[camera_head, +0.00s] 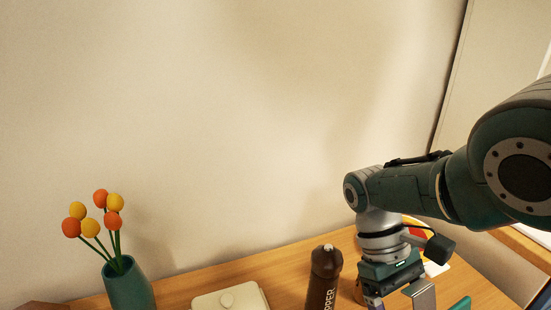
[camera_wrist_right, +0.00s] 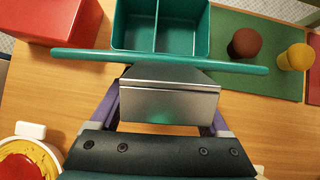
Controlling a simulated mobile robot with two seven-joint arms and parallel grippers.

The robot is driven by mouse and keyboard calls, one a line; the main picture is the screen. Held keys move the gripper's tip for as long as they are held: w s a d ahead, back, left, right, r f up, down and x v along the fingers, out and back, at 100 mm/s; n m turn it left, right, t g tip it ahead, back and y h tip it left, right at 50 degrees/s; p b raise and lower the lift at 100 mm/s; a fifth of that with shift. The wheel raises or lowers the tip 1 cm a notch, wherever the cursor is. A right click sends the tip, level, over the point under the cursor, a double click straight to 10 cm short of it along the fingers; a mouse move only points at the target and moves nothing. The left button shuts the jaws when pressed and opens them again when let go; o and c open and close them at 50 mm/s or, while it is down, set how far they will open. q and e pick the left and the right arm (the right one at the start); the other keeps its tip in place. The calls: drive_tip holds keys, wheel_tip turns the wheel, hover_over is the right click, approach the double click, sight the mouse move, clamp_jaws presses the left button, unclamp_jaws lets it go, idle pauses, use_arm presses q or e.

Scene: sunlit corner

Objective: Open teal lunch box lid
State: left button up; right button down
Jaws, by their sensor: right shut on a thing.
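The teal lunch box (camera_wrist_right: 190,46) is at the top of the right wrist view, with its two compartments exposed and looking empty. Its teal lid (camera_wrist_right: 85,54) shows as a long thin edge in front of the box, tilted up. My right gripper (camera_wrist_right: 165,72) is shut on the lid near its middle. In the head view my right gripper (camera_head: 398,299) is low at the right, partly cut off. A small teal piece (camera_head: 461,303) shows beside it; I cannot tell if it is lid or box. My left gripper is not in view.
A brown pepper mill (camera_head: 324,277), a cream box (camera_head: 232,299) and a teal vase (camera_head: 128,286) with orange and yellow flowers stand left of my right arm. The right wrist view shows a red box (camera_wrist_right: 50,18) and a green mat (camera_wrist_right: 262,75) bearing brown and yellow pieces.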

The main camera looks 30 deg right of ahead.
drive_tip(key=shift+f, duration=0.1)
idle(0.4)
unclamp_jaws()
drive_tip(key=v, duration=1)
drive_tip(key=shift+b, duration=0.45)
